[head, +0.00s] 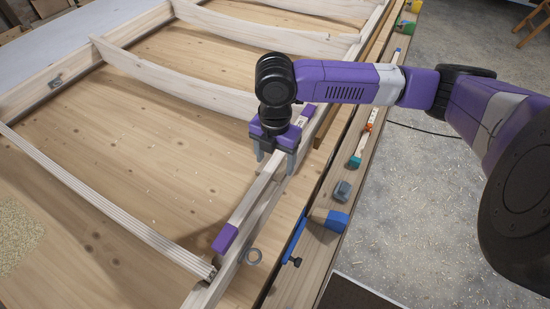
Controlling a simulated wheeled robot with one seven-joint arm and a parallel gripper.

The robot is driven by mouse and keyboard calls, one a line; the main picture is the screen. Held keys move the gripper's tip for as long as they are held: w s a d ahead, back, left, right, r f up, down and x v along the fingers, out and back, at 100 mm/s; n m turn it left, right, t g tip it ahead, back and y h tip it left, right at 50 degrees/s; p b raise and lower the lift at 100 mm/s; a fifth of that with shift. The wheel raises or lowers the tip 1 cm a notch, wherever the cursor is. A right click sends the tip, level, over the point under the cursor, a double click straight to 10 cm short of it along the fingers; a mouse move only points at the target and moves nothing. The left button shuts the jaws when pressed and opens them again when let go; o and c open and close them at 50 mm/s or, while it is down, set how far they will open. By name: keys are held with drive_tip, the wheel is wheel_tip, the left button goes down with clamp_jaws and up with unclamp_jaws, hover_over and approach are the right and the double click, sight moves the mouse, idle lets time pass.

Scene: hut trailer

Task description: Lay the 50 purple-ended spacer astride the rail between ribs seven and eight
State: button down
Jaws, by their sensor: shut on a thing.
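The spacer (245,205) is a long pale wooden bar with a purple block on each end. My gripper (275,160) points down and is shut on it between its ends. The spacer lies lengthwise along the near right rail (238,258), over or just beside its inner edge. I cannot tell whether it touches the rail. One curved rib (185,84) meets the rail side behind my gripper. A grooved strip-like rib (110,208) meets it near the spacer's front purple end. No rib numbers or spacer markings are readable.
A ledge right of the rail bears a blue-ended block (330,218), a grey block (341,190), a teal-ended piece (357,158) and other coloured pieces. A blue clamp (296,240) is nearby. Sawdust (18,232) lies at left.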

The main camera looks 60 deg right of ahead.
sight(275, 171)
drive_tip(key=shift+f+b, duration=0.45)
drive_tip(key=shift+f, duration=0.25)
drive_tip(key=shift+f+b, duration=1.25)
drive_tip(key=shift+f, duration=0.55)
idle(0.7)
drive_tip(key=shift+c, duration=0.8)
unclamp_jaws()
drive_tip(key=shift+r, duration=0.1)
wheel_tip(275, 171, up, 8)
drive_tip(key=shift+f, duration=0.15)
